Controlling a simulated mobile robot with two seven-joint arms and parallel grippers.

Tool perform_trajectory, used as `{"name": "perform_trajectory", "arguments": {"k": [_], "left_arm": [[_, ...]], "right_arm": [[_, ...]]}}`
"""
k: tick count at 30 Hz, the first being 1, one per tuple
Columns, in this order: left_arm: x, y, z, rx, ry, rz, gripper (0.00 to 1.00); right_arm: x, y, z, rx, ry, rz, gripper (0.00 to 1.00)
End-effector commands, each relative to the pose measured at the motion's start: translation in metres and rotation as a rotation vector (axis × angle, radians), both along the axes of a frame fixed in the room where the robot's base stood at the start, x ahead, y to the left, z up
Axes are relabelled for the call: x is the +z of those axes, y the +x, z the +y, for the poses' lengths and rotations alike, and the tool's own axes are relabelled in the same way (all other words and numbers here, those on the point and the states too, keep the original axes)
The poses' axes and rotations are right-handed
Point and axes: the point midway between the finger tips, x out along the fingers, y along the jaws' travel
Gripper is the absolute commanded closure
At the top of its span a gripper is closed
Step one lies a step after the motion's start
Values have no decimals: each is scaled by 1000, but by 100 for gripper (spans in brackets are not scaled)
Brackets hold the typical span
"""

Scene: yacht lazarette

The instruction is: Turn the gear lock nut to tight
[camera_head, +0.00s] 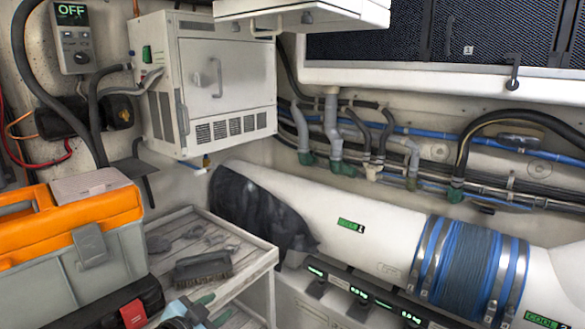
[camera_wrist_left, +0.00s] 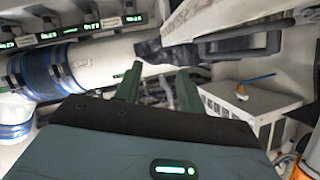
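I cannot make out a gear lock nut in either view. My left gripper (camera_head: 208,309) shows only in part at the bottom edge of the head view, in front of the white slatted shelf. In the left wrist view its two green fingers (camera_wrist_left: 158,88) stand apart with nothing held between them. Beyond them are a white pipe and small, blurred metal parts too unclear to name. My right gripper is in neither view.
An orange-lidded toolbox (camera_head: 75,237) stands at the left. A dark brush (camera_head: 203,268) lies on the slatted shelf (camera_head: 262,262). A white pipe (camera_head: 345,218) with a blue banded sleeve (camera_head: 467,268) runs rightward. A white cabinet (camera_head: 215,68) and an OFF-reading controller (camera_head: 74,38) hang above.

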Motion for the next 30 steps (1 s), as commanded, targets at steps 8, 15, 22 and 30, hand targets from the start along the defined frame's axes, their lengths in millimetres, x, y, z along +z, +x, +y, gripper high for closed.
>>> {"name": "perform_trajectory", "arguments": {"k": [8,15,22,30], "left_arm": [[-125,-102,10,153,-123,185,61],[-199,-210,21,287,-199,326,61],[-236,-303,30,391,-241,425,61],[-245,-341,33,429,-254,462,61]], "right_arm": [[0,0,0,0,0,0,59],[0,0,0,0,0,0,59],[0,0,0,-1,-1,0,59],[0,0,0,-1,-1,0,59]]}}
